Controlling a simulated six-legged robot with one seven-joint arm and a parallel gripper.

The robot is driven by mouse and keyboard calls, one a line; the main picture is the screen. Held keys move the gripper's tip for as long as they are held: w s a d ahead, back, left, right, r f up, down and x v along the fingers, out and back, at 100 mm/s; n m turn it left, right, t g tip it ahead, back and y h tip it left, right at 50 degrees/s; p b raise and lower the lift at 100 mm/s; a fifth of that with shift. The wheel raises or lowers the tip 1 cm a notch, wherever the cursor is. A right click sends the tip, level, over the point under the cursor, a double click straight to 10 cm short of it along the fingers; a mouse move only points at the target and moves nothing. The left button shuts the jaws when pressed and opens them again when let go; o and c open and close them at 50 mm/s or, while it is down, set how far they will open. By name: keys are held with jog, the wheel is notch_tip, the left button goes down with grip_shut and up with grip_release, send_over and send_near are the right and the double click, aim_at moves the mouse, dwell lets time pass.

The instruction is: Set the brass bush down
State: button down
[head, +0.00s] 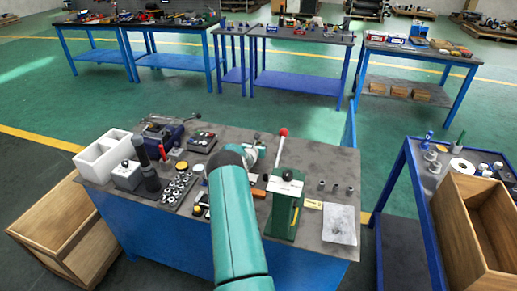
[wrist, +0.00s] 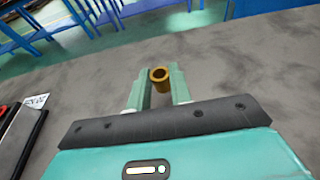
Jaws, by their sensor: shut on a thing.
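The brass bush (wrist: 160,76) is a short, hollow, gold-coloured ring in the wrist view. My gripper (wrist: 158,92) is shut on it, with one green finger on each side near the tips. The bush is over the grey bench top (wrist: 225,70); I cannot tell how high above it. In the head view my teal arm covers the middle of the bench top (head: 340,165), and the bush does not show.
A green press (head: 284,207) with a red-knobbed lever stands right of my arm. Small grey cylinders (head: 335,188) and a pale plate (head: 340,223) are farther right. A tray of metal parts (head: 178,190) and a white bin (head: 102,153) stand left.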

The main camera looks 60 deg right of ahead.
jog(key=shift+f, duration=0.85)
jog(key=shift+f, duration=0.1)
jog(key=c, duration=1.3)
grip_release()
jog(key=shift+o, duration=0.2)
jog(key=shift+a+r, duration=0.25)
jog(key=shift+a, duration=0.15)
jog(key=v, duration=1.1)
jog(key=shift+s+a, duration=0.1)
jog(key=shift+r, duration=0.1)
